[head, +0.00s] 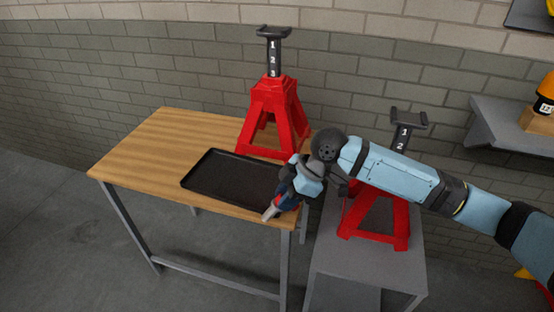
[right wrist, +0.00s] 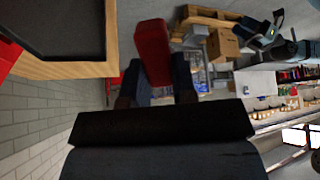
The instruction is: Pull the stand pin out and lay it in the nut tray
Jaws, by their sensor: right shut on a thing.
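The stand pin (right wrist: 152,52) shows as a red piece between the two dark fingers of my right gripper (right wrist: 155,85) in the right wrist view. My right gripper is shut on it. In the head view my right gripper (head: 275,206) is at the table's front right corner, with a red and pale grey tip pointing down and left. The nut tray (head: 222,178) is a flat black tray on the table, just left of the gripper. It looks empty where visible; its right end is hidden behind the gripper. The tray also shows at upper left in the right wrist view (right wrist: 60,25). My left gripper is not in view.
A red jack stand (head: 272,112) stands on the wooden table (head: 135,165) behind the tray. A second red stand (head: 375,220) is on a grey bench (head: 330,262) at right, partly hidden by my right arm. The table's left part is clear. A grey shelf (head: 510,135) is at far right.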

